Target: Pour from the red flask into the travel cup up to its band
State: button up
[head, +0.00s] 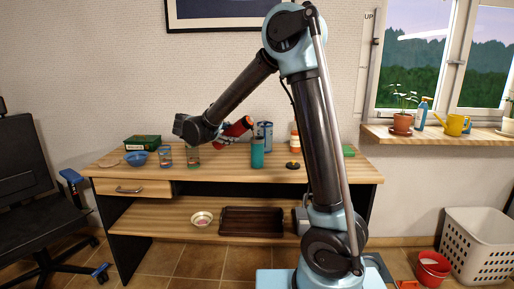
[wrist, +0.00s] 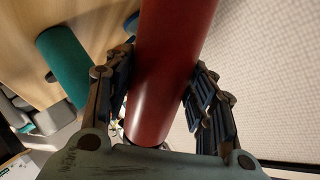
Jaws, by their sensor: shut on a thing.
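Two clear banded vessels (head: 165,158) stand farther left. I cannot tell which is the travel cup.
The wooden desk (head: 230,178) also holds a blue bowl (head: 136,159), a green box (head: 142,142), a blue-and-white can (head: 265,133), an orange-and-white bottle (head: 294,141) and a small dark item (head: 293,165). The desk's front strip is mostly clear.

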aim_at(228, 129)
jog(key=shift+r+m+y+p, duration=0.6)
jog(key=shift+r+m+p, duration=0.1)
jog(key=shift+r+p, duration=0.25)
dwell(1.5)
jog(key=shift+r+m+y+p, duration=0.3)
jog(key=shift+r+m+p, duration=0.1)
jog(key=shift+r+p, duration=0.4)
dwell(1.8)
jog(key=shift+r, duration=0.1)
dwell(1.3)
jog(key=shift+d, duration=0.2)
dwell(1.4)
